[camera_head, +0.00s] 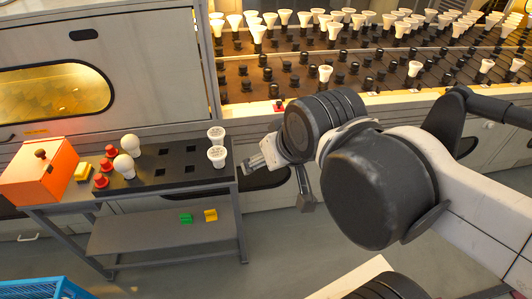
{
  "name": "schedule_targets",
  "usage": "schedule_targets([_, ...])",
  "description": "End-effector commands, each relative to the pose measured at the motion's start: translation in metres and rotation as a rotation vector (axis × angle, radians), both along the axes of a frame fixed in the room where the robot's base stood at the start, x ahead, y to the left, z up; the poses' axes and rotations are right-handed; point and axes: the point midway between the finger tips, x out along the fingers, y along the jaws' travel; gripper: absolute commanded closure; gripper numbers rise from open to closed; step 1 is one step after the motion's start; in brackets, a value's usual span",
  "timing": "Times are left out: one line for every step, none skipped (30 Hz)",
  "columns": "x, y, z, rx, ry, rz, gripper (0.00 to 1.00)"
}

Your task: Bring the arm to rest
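My arm reaches in from the right, and its dark joints and white links fill the right half of the view. My gripper (278,186) hangs just right of the black-topped side table (172,181), in front of the rack's base. Its two grey fingers stand apart with nothing visible between them, so it looks open and empty. The wrist hides part of the gripper's body.
The side table holds white bulbs (217,156), red pieces (101,181) and an orange box (41,172). Its lower shelf (140,232) carries green and yellow pieces. The bulb rack (300,98) stands behind. A blue crate (42,289) is at lower left. Floor is clear between.

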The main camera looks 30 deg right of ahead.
Motion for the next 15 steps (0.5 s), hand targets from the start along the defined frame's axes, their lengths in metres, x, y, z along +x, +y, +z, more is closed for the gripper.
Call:
schedule_targets([0.0,0.0,0.0,0.0,0.0,0.0,0.31])
schedule_targets([0.0,0.0,0.0,0.0,0.0,0.0,0.31])
schedule_targets([0.0,0.0,0.0,-0.001,0.0,0.001,0.31])
schedule_targets([0.0,0.0,0.0,-0.001,0.0,0.001,0.31])
schedule_targets([0.0,0.0,0.0,-0.001,0.0,0.001,0.31])
schedule_targets([0.0,0.0,0.001,-0.001,0.0,0.001,0.31])
schedule_targets([0.0,0.0,0.002,-0.001,0.0,0.001,0.31])
schedule_targets([0.0,0.0,0.004,-0.001,0.0,0.001,0.31])
schedule_targets([0.0,0.0,0.007,-0.001,0.001,0.002,0.31])
schedule_targets([0.0,0.0,0.011,-0.001,0.001,0.002,0.31])
schedule_targets([0.0,0.0,0.015,-0.001,0.001,0.002,0.31])
schedule_targets([0.0,0.0,0.021,-0.001,0.001,0.002,0.31])
schedule_targets([0.0,0.0,0.026,-0.001,0.001,0.002,0.31])
schedule_targets([0.0,0.0,0.031,-0.001,0.001,0.002,0.31])
schedule_targets([0.001,0.0,0.038,-0.001,0.001,0.002,0.31])
